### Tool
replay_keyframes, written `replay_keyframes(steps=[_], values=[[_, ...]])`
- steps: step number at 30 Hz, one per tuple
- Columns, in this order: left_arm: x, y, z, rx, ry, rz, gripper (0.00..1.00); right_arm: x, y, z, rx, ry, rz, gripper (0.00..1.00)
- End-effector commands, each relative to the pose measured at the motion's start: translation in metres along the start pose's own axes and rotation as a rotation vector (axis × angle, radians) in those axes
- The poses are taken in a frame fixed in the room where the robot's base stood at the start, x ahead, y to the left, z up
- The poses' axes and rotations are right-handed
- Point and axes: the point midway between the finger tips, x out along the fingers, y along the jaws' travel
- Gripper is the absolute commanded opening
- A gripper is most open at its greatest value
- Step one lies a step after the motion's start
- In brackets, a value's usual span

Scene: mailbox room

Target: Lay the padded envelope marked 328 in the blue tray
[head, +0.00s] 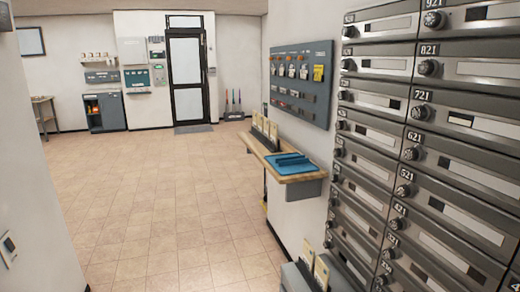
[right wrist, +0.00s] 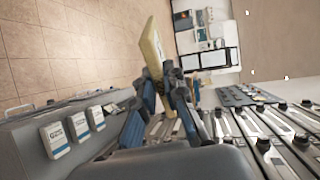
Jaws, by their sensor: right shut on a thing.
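A yellow padded envelope (right wrist: 153,48) is held by my right gripper (right wrist: 163,92) in the right wrist view. The gripper is shut on it, and the envelope sticks out beyond the fingertips, seen nearly edge-on. No number can be read on it. The blue tray (head: 290,169) lies on a wooden wall shelf in the head view, past the mailboxes. The right gripper and envelope do not show in the head view, and the tray cannot be made out in the right wrist view. My left gripper is in neither view.
Grey numbered mailboxes (head: 455,180) fill the right side. The wooden shelf (head: 262,150) also bears a row of upright cards. A grey holder with cards (head: 321,272) stands low beside the mailboxes. A board with keys (head: 300,85) hangs above the shelf. The tiled floor (head: 170,215) is clear.

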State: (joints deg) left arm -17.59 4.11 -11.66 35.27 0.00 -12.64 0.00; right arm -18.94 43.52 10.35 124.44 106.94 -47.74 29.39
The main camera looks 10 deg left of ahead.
Motion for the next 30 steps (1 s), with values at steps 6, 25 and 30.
replay_keyframes(steps=[6,25,30], values=[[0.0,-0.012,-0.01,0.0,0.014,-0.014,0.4,0.008,-0.008,0.005,-0.002,0.003,0.005,0.0],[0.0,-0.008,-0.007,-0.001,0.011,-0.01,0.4,0.025,-0.014,0.022,0.032,0.168,0.0,0.0],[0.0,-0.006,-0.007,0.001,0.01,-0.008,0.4,0.025,-0.009,0.024,0.047,0.226,-0.001,0.0]])
